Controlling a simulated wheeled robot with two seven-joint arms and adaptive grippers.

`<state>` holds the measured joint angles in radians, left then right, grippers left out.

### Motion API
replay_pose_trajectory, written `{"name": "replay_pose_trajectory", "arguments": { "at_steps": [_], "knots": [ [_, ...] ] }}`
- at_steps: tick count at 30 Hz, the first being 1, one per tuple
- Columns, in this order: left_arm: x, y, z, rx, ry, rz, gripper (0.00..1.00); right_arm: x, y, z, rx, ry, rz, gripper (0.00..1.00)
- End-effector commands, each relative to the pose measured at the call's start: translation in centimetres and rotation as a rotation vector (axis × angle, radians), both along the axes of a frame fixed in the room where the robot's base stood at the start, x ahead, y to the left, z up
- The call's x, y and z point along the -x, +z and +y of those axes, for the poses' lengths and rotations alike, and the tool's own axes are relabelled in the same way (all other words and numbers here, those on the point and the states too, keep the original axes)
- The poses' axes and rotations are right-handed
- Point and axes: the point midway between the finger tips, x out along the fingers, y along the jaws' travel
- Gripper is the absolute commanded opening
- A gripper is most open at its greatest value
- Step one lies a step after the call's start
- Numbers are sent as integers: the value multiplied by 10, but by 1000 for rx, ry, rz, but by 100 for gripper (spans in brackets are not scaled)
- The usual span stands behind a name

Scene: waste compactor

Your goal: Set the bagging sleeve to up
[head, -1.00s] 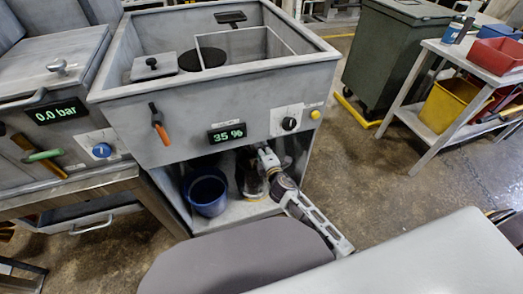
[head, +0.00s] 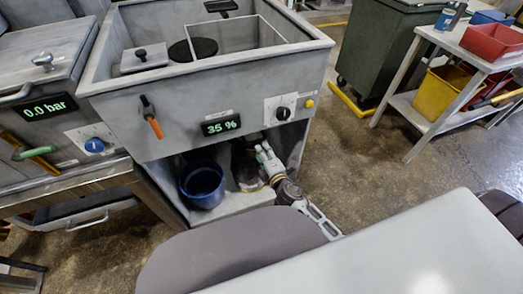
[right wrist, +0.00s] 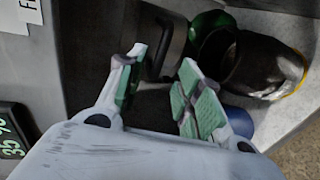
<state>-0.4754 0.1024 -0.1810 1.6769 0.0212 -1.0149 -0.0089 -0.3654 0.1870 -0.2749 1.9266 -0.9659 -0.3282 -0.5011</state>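No part is clearly marked as the bagging sleeve. In the open bay under the compactor (head: 180,95), a dark cylinder is partly hidden behind my right gripper (head: 262,148). The right wrist view shows a black cylinder (right wrist: 262,65) with a yellowish rim, and a dark grey blocky part (right wrist: 168,48) nearer the fingers. I cannot tell which of these is the sleeve. My right gripper (right wrist: 160,85) has its green-padded fingers apart with nothing between them, just at the bay's upper right opening. An orange-handled lever (head: 152,118) hangs on the front panel. My left gripper is out of view.
A blue bucket (head: 202,184) stands in the bay, left of my right gripper. Above are the 35 % display (head: 221,124), a black knob (head: 283,113) and a yellow button (head: 309,103).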

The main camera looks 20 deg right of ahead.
Motion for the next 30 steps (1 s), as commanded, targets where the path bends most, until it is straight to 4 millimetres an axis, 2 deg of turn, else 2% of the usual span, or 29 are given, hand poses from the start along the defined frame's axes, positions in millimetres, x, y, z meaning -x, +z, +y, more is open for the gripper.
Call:
{"name": "replay_pose_trajectory", "arguments": {
  "at_steps": [12, 24, 26, 30],
  "knots": [
    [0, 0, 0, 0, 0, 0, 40, 27, 6, -1, 0, -1, -1, 35],
    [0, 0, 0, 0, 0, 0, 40, 30, 7, -1, 0, -1, -2, 35],
    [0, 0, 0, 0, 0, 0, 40, 30, 7, -1, 0, -1, -1, 30],
    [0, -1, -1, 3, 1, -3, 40, 28, 6, -2, 15, 2, -5, 12]
  ]
}}
